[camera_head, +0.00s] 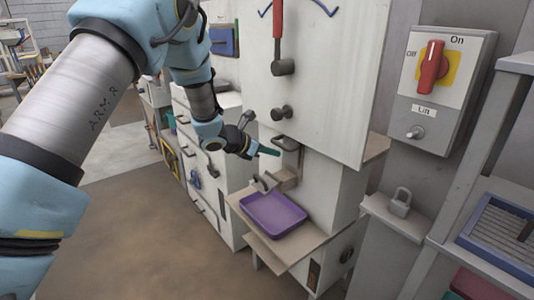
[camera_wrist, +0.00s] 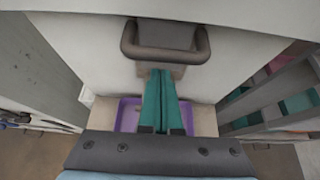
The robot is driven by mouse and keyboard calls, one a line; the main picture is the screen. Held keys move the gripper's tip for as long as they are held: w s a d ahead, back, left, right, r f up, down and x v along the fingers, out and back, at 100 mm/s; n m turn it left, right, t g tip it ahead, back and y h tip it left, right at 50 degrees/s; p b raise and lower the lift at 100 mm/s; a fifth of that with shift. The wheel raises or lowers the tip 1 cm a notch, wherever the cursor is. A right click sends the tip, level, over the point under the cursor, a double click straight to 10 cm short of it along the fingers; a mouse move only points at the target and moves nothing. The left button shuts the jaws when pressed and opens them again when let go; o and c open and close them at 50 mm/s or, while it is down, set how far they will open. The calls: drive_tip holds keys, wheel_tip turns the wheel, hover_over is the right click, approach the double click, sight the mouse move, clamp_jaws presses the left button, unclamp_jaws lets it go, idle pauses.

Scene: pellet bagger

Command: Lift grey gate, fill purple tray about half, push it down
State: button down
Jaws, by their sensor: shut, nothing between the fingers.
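The grey gate's dark handle (camera_head: 286,143) sticks out of the white machine front, and it fills the top middle of the wrist view (camera_wrist: 165,52). My gripper (camera_head: 277,153) has its teal fingers shut and empty, just left of the handle. In the wrist view the fingertips (camera_wrist: 162,71) end at the handle's lower bar; I cannot tell whether they touch. The purple tray (camera_head: 273,215) sits flat on a beige ledge below the gate and looks empty. In the wrist view the tray (camera_wrist: 127,117) is partly hidden behind my fingers.
A red-handled lever (camera_head: 277,25) and a dark knob (camera_head: 282,113) are on the panel above. A switch box with a red knob (camera_head: 432,66) is on the right, above a padlock (camera_head: 400,203) on a small shelf. A blue-rimmed bin (camera_head: 500,262) is at far right.

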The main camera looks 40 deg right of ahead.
drive_tip(key=shift+r, duration=0.35)
wheel_tip(320, 180, up, 6)
idle(0.4)
